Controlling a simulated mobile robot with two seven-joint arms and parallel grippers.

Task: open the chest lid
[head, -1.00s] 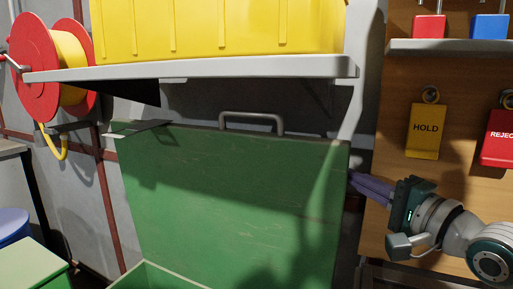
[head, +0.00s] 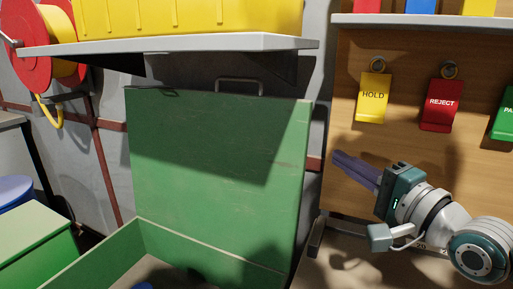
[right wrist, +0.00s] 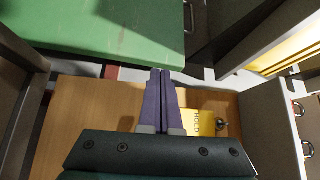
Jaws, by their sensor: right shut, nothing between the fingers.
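The green chest lid (head: 215,140) stands raised, roughly upright, at the back of the open chest (head: 115,252). Its grey handle (head: 239,84) is at the top edge, just under the shelf. Inside the chest, part of something blue shows at the bottom edge of the head view. My right gripper (head: 338,158) is to the right of the lid, apart from it, with its purple fingers together and empty. In the right wrist view the fingers (right wrist: 162,75) are closed, with the green lid (right wrist: 120,25) beyond them at the upper left. My left gripper is not in view.
A grey shelf (head: 170,46) with a yellow bin (head: 190,15) overhangs the lid. A wooden board behind my right gripper carries HOLD (head: 373,100) and REJECT (head: 441,108) tags. A red reel (head: 25,55) is at the left. A green box (head: 30,240) stands left of the chest.

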